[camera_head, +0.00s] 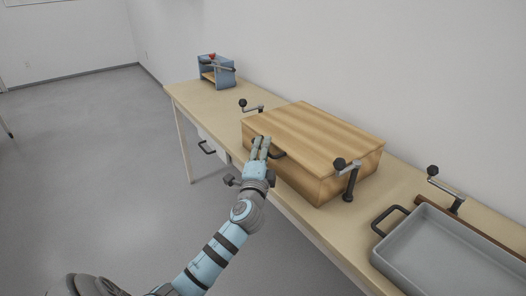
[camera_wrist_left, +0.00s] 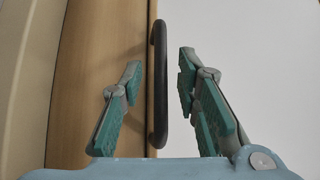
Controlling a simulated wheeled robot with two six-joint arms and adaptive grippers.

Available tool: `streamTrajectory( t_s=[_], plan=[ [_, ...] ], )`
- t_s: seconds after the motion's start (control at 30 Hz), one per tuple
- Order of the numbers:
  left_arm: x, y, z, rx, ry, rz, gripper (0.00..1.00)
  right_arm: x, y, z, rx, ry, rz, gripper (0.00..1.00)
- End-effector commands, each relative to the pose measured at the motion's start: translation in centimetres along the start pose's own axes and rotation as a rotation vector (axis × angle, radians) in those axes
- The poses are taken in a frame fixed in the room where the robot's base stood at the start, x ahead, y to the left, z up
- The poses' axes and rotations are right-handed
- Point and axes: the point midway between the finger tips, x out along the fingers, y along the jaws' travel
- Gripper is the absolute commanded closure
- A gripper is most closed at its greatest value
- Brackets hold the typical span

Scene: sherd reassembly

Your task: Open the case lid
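The wooden case (camera_head: 325,187) sits shut on the table, with its flat lid (camera_head: 312,135) down. A dark handle (camera_head: 279,154) is on its front side, partly hidden by my left gripper (camera_head: 261,148). In the left wrist view the dark bar handle (camera_wrist_left: 159,85) stands between the two fingertips of the left gripper (camera_wrist_left: 160,85). The fingers are apart, with a gap on each side of the handle; the left finger lies over the wood (camera_wrist_left: 85,60). My right gripper is in neither view.
Crank-like posts with black knobs stand near the case, one at its front right corner (camera_head: 349,182) and one behind its left end (camera_head: 250,106). A grey tray (camera_head: 390,250) is at the right. A blue rack (camera_head: 224,77) stands at the far table (camera_head: 200,98) end.

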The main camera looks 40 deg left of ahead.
Motion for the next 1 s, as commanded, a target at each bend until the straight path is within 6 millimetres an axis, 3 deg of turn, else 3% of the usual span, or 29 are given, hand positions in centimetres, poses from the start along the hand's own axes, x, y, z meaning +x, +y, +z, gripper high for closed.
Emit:
streamTrajectory(
  t_s=[0.13, 0.33, 0.77, 1.0],
  plan=[
    [0.0, 0.0, 0.0, 0.0, 0.0, 0.0, 0.71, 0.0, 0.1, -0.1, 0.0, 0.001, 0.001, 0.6],
    [-0.1, 0.0, 0.0, 0.0, 0.001, 0.0, 1.0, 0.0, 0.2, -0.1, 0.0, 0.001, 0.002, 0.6],
    [0.1, -0.3, -0.1, 0.005, 0.0, 0.008, 1.0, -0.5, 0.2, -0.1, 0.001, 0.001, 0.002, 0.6],
    [1.2, -2.4, -0.9, 0.068, 0.001, 0.072, 1.0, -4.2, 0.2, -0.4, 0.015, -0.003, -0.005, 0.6]
  ],
)
